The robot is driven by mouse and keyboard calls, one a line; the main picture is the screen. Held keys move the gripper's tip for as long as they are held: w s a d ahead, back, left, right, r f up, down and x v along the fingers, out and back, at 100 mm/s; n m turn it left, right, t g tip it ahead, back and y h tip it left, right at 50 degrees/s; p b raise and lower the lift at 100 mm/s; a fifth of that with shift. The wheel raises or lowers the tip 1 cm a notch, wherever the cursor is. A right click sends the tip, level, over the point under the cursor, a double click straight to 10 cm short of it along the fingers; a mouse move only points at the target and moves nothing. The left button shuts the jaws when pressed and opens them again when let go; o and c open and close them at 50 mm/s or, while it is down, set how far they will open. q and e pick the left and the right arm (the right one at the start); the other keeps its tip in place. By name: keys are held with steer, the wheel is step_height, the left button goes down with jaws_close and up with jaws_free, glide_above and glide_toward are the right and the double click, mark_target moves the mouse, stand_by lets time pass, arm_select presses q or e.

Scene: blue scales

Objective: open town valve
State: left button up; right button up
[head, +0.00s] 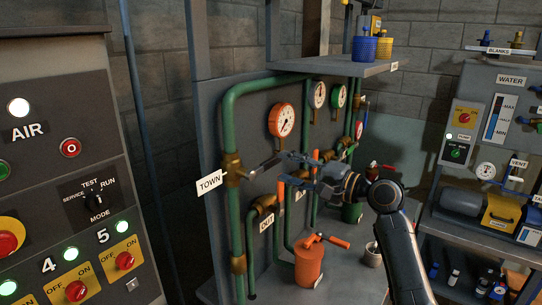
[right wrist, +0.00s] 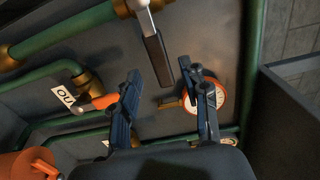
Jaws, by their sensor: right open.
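The town valve (head: 232,166) is a brass fitting on the green vertical pipe, beside the white TOWN label (head: 209,182). Its dark lever handle (head: 266,165) sticks out to the right, across the pipe. In the right wrist view the handle (right wrist: 158,58) points down toward the gap between my fingers. My right gripper (head: 286,169) is open and empty close to the handle's free end. The fingers also show in the right wrist view (right wrist: 165,76), spread apart. I cannot tell whether they touch the handle. My left gripper is out of view.
A red-rimmed gauge (head: 282,120) sits just above the handle. The OUT valve (head: 266,204) is below. An orange canister (head: 309,262) stands on the bench. A shelf (head: 340,67) overhangs the gauges. The AIR panel (head: 60,170) is at left.

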mark_target(273, 163)
steer(key=p+x, duration=0.1)
steer(key=x, duration=0.4)
steer(key=shift+w+a, duration=0.15)
steer(key=shift+a, duration=0.05)
jaws_close()
